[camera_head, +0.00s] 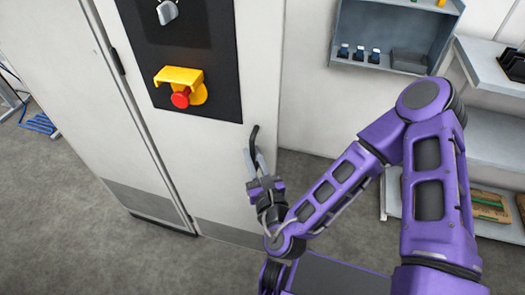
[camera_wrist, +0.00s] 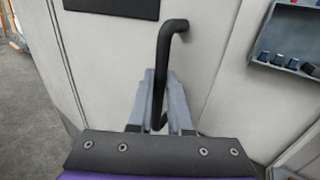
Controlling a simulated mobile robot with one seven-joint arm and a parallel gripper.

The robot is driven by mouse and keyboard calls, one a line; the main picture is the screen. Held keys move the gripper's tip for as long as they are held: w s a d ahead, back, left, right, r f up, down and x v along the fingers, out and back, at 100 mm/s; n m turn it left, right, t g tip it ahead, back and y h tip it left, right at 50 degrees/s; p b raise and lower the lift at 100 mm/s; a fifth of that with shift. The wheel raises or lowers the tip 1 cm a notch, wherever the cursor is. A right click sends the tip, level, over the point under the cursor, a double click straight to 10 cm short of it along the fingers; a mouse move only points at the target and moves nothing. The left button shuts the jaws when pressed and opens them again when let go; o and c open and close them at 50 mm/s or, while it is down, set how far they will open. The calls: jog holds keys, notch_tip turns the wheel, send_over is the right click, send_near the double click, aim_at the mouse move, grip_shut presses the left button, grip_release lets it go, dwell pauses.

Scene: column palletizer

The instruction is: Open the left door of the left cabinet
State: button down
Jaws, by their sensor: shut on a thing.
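The white cabinet door (camera_head: 218,160) carries a black handle (camera_head: 254,135) near its right edge. The handle also shows in the wrist view (camera_wrist: 163,45), where it stands upright and bends at its top. My gripper (camera_head: 259,166) is at the handle's lower part. In the wrist view, my gripper (camera_wrist: 161,85) has its two grey fingers on either side of the handle, shut on it. The door looks closed in its frame. The handle's lower end is partly hidden between the fingers.
A black panel (camera_head: 205,60) on the door bears a grey knob (camera_head: 167,11) and a red button (camera_head: 180,99) in a yellow guard. A wall shelf (camera_head: 345,20) and grey shelving (camera_head: 490,75) stand at the right.

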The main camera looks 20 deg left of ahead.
jog(key=shift+s+a+r, duration=0.15)
jog(key=shift+s+a, duration=0.05)
jog(key=shift+a, duration=0.1)
jog(key=c, duration=0.8)
grip_release()
jog(key=shift+a, duration=0.1)
jog(key=shift+c, duration=0.2)
jog(key=shift+d, duration=0.35)
